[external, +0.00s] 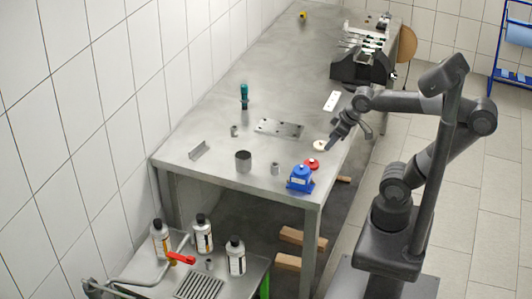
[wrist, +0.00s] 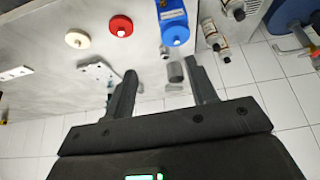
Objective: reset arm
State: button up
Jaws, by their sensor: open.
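My gripper (external: 335,140) is above the front right edge of the steel table (external: 215,118), close to the cream disc in the picture. In the wrist view its two fingers (wrist: 160,72) are spread apart, with nothing held between them. The arm reaches in from the right, its base standing on the floor beside the table. A cream disc (external: 319,145), a red disc (external: 312,163) and a blue pump part (external: 300,178) sit near the table's front right corner. The wrist view shows the cream disc (wrist: 77,40), red disc (wrist: 121,26) and blue part (wrist: 173,24) beyond the fingers.
A plate with holes (external: 279,128), a grey cup (external: 243,161), an angle bracket (external: 199,150) and a teal-handled tool (external: 244,93) stand or lie on the table. A dark machine (external: 362,66) occupies its far end. Bottles (external: 236,257) stand on a lower bench. Floor is free at right.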

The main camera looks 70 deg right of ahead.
jog(key=shift+s+d+f, duration=0.2)
jog(key=shift+s, duration=0.45)
